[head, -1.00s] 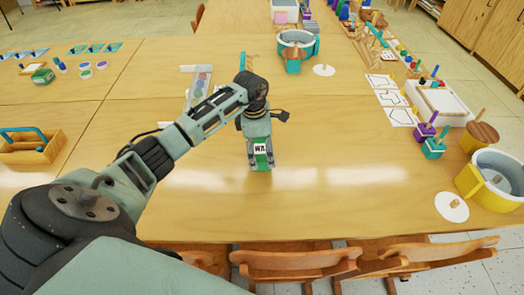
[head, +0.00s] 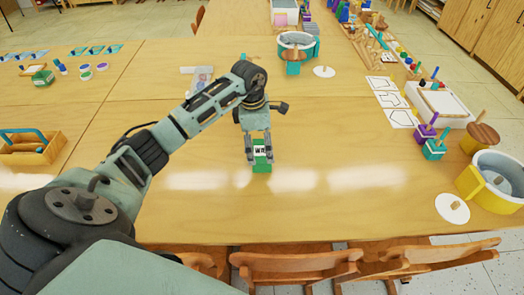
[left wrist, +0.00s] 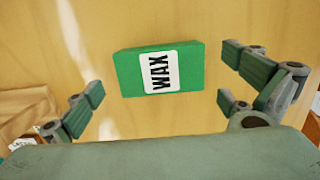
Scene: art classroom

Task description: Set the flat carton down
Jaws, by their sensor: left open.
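The flat carton is a green box with a white label; it rests on the wooden table (head: 330,215) near its front edge, at the middle of the head view (head: 262,168). In the left wrist view the carton (left wrist: 190,67) shows its label, which reads WAX. My left gripper (head: 259,158) is open just above the carton. In the left wrist view its fingers stand apart on either side, with gaps between them and the carton. My right gripper is not in view.
A wooden tool caddy (head: 30,148) stands at the left. A yellow tub (head: 475,185), a white disc (head: 452,208) and peg stackers (head: 435,148) stand at the right. Chairs (head: 300,265) line the front edge. The table around the carton is clear.

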